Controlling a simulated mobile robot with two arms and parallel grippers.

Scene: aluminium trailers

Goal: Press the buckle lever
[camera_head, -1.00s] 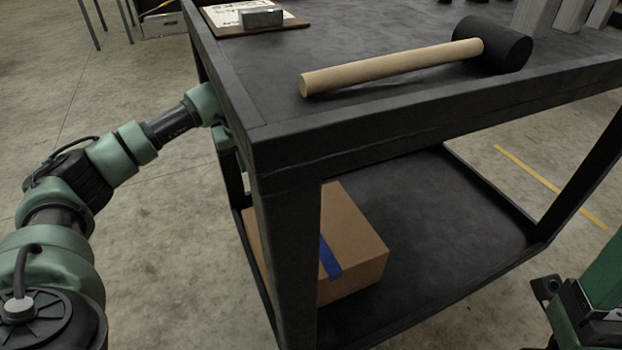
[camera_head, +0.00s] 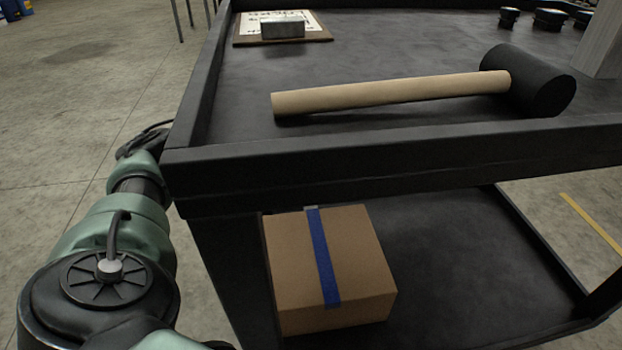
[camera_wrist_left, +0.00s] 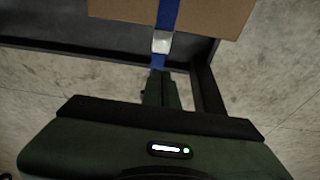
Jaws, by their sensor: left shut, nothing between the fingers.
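A cardboard box (camera_head: 330,270) with a blue strap (camera_head: 322,255) sits on the cart's lower shelf. The strap's silver buckle (camera_wrist_left: 162,42) shows on the box side in the left wrist view; only a small grey bit of it shows at the strap's far end in the head view. Its lever cannot be told apart from the buckle body. My left gripper (camera_wrist_left: 158,78) is shut and empty, its tips pointing at the strap just below the buckle; contact cannot be judged. In the head view the cart hides it. My right gripper is out of view.
The black cart's top (camera_head: 390,50) carries a mallet (camera_head: 400,95), a clipboard (camera_head: 255,36) with a metal block, and several dark round parts. The cart's corner and frame stand between my head and left hand.

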